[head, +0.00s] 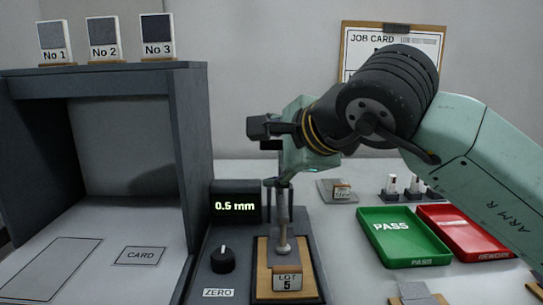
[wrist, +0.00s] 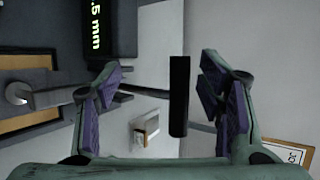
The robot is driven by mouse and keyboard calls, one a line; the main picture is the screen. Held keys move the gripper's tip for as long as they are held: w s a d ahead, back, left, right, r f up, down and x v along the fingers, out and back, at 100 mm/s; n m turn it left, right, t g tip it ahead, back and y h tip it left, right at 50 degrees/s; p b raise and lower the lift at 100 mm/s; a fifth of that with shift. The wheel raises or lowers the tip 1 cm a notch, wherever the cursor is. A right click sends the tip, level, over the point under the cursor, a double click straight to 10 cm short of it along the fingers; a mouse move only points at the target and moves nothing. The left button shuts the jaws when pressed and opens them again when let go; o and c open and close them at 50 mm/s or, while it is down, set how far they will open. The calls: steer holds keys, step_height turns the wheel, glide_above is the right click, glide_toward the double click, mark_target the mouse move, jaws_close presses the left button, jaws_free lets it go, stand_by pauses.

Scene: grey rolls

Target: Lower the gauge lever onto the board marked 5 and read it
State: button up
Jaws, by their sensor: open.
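The gauge (head: 216,268) stands at the front centre; its display (head: 235,206) reads 0.5 mm. Its metal plunger (head: 284,222) points down at the tan board (head: 264,262) labelled LOT 5. The plunger foot is at or just above the board; I cannot tell if it touches. The plunger also shows at the left of the wrist view (wrist: 20,92). My gripper (wrist: 160,78) is open, with purple pads. The black lever (wrist: 179,95) appears between its fingers, nearer the right one, with gaps visible on both sides.
A grey booth (head: 190,150) stands left, with numbered samples on top. A green PASS tray (head: 405,251) and a red REWORK tray (head: 490,254) lie right. A job card (head: 358,45) hangs on the wall.

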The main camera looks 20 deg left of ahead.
steer(key=v, duration=1.1)
